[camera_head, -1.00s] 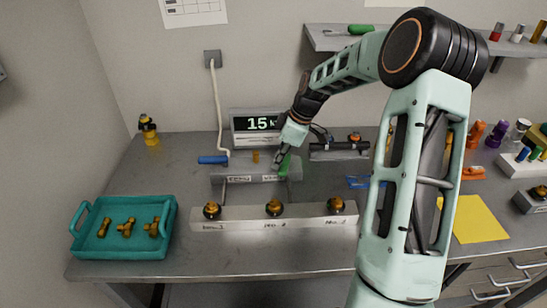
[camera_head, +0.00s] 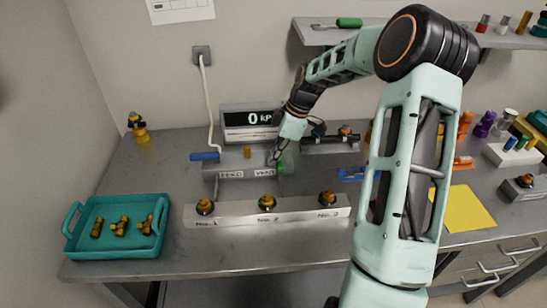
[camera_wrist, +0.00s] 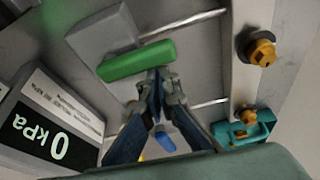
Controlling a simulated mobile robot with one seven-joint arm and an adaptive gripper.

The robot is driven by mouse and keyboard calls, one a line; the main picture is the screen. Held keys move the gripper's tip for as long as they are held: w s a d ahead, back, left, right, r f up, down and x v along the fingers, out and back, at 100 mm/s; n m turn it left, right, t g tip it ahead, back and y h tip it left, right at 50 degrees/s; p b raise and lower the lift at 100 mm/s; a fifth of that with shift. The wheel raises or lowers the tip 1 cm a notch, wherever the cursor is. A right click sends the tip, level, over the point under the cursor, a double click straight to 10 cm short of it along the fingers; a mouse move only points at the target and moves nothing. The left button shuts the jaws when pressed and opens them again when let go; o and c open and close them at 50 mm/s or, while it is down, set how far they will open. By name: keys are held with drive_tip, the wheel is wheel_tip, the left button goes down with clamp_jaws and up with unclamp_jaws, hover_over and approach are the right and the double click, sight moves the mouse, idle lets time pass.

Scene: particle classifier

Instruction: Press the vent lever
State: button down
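The green vent lever (camera_head: 282,163) stands at the right end of the grey feed-and-vent block (camera_head: 248,173). In the wrist view the green handle (camera_wrist: 137,60) lies just past my fingertips. My gripper (camera_wrist: 160,78) has its two fingertips together, with nothing seen between them, and they appear to touch the handle's edge. In the head view my gripper (camera_head: 280,153) is at the lever and partly hides it. The pressure display (camera_head: 252,119) behind reads 0 kPa; it also shows in the wrist view (camera_wrist: 42,135).
A blue-handled lever (camera_head: 205,156) lies at the block's left end. A pale bar (camera_head: 235,217) with three brass fittings stands in front. A teal tray (camera_head: 72,246) with brass parts is front left; a yellow sheet (camera_head: 458,208) lies right. The front table strip is clear.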

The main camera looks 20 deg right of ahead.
drive_tip(key=shift+d, duration=0.15)
wheel_tip(320, 180, up, 10)
drive_tip(key=a, duration=0.1)
drive_tip(key=shift+f, duration=0.25)
idle(0.3)
drive_tip(key=shift+w, duration=0.1)
